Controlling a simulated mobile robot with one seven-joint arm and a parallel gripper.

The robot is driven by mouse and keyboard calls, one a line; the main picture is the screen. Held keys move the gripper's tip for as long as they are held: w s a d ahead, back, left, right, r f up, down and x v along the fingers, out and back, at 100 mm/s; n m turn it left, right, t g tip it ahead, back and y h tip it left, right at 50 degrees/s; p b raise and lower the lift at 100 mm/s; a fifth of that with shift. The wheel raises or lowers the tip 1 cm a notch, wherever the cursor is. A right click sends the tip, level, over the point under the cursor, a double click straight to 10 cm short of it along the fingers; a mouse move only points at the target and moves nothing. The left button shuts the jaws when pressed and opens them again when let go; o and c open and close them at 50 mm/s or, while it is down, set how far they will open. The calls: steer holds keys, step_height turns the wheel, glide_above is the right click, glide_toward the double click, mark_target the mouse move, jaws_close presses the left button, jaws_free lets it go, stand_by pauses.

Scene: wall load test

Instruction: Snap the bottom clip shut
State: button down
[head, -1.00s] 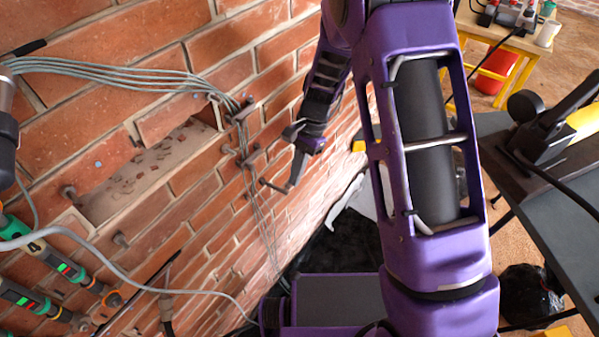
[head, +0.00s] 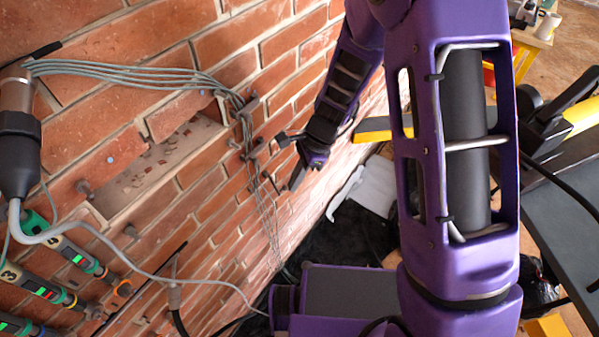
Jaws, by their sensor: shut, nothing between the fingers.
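Grey cables run across the wall and turn down in a loose bundle (head: 262,212). Small dark clips sit along the bundle at its bend. The upper clip (head: 248,104) is by the bend, and a lower clip (head: 251,164) is further down. A small dark piece beside the bundle, close to my gripper, may be part of the bottom clip; whether it is open or shut is too small to tell. My gripper (head: 294,184) is shut and empty, pointing down just right of the bundle near the wall. Contact with the clip cannot be made out.
A recess (head: 150,178) in the brick wall and protruding bolts (head: 84,187) lie left of the clips. A black connector (head: 20,150) hangs at far left above several green-and-black tools (head: 75,255). A dark bench (head: 560,190) stands at right.

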mark_target(275, 188)
steer(key=s+a+m+t, duration=0.1)
steer(key=m, duration=0.1)
steer(key=s+a+m+t, duration=0.1)
steer(key=m, duration=0.2)
steer(key=s+a+m, duration=0.1)
steer(key=m, duration=0.1)
steer(key=shift+s+a+m+t+b, duration=0.25)
steer(key=shift+s+m+t+b, duration=0.1)
steer(key=shift+s+m+t, duration=0.05)
steer(key=shift+s+a, duration=0.1)
steer(key=shift+a, duration=0.2)
steer(key=shift+w+a+p, duration=0.2)
steer(key=shift+w+p, duration=0.4)
steer(key=shift+w, duration=0.15)
